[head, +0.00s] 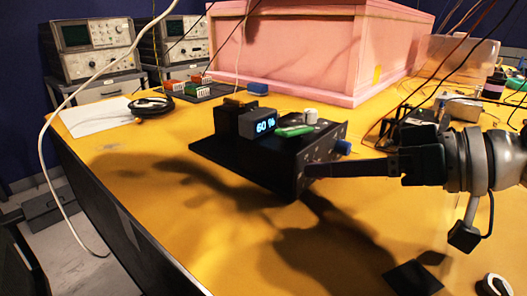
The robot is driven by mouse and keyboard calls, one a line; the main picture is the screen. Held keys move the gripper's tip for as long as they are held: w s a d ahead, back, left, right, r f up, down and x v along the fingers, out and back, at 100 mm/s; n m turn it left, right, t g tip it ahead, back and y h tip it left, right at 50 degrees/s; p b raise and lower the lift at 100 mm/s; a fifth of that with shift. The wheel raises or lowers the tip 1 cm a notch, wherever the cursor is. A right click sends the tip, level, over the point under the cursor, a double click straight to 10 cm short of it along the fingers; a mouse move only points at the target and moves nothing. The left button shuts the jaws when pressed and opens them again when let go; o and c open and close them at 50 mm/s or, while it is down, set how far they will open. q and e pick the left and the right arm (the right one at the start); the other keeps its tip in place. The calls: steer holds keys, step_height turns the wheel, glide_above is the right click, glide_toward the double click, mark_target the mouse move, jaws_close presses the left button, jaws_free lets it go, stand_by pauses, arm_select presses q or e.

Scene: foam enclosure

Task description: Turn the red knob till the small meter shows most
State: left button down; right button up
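A black device (277,166) stands on the yellow table near the middle. The small meter (259,123) on it is lit and reads 60 %. Beside the meter sit a green part (294,131) and a white cylinder (311,116). A blue part (343,147) sticks out at the device's right end. I cannot make out the red knob; my gripper may cover it. My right gripper (309,171) reaches in from the right, its fingertips at the device's front right face. Its fingers overlap in this view, so their gap is hidden. My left gripper is out of view.
A large pink foam box (290,55) stands behind the device. A board with red and green connectors (198,87) and a coiled black cable (152,106) lie at the back left. Cables and small items crowd the right. The table's front left is clear.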

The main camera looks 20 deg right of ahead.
steer(key=shift+s+d, duration=0.1)
steer(key=v, duration=0.9)
steer(key=shift+s+d+r, duration=0.15)
steer(key=shift+s+d, duration=0.1)
steer(key=shift+d, duration=0.05)
